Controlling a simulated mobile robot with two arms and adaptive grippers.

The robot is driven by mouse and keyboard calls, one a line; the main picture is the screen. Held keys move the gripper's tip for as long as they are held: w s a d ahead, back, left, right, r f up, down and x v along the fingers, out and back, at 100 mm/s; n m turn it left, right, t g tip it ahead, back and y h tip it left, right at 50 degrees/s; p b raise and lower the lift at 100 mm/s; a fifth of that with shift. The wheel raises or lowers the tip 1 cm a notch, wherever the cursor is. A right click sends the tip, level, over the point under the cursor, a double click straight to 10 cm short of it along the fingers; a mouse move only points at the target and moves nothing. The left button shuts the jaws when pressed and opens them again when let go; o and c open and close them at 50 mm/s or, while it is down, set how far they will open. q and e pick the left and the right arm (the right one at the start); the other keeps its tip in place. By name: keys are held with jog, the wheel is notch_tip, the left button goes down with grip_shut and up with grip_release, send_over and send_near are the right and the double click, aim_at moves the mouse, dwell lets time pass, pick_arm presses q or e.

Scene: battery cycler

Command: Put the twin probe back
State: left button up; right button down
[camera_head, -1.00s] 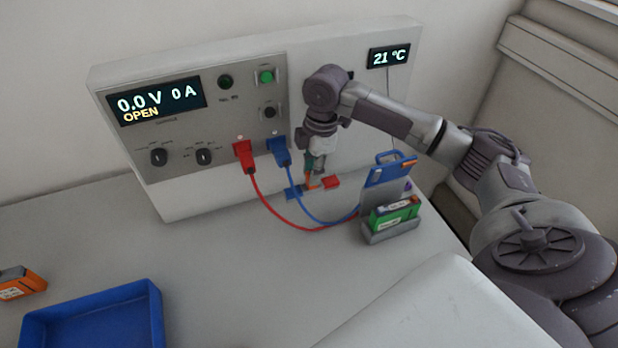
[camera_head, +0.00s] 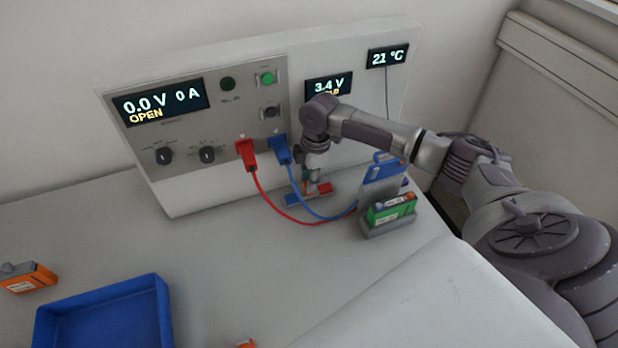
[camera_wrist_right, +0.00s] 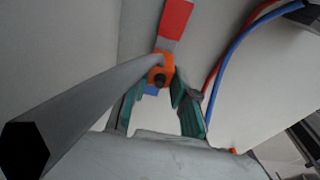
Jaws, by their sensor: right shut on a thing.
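My right gripper (camera_head: 312,181) is low in front of the right half of the cycler panel. In the right wrist view its green-padded fingers (camera_wrist_right: 160,90) are around an orange piece (camera_wrist_right: 162,64) with a black knob, which seems to be the twin probe. A grey rod with a black end (camera_wrist_right: 62,112) runs to that piece. A red block (camera_wrist_right: 174,20) lies just beyond it, with a bit of blue below. In the head view the red piece (camera_head: 321,188) and blue piece (camera_head: 299,201) show beside the fingertips. I cannot tell what the probe touches. My left gripper is out of view.
Red (camera_head: 246,152) and blue (camera_head: 280,148) plugs sit in the cycler, their cables running right to a holder with a green battery (camera_head: 392,209). A meter (camera_head: 328,87) reads 3.4 V. A blue tray (camera_head: 105,314) and an orange battery (camera_head: 27,279) are at left.

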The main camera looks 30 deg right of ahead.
jog(key=c, duration=0.9)
grip_release()
jog(key=shift+f, duration=0.1)
jog(key=shift+c, duration=0.2)
notch_tip(320, 180, up, 12)
jog(key=d+b, duration=0.1)
jog(key=b, duration=0.1)
jog(key=shift+s+d, duration=0.15)
jog(key=shift+d, duration=0.05)
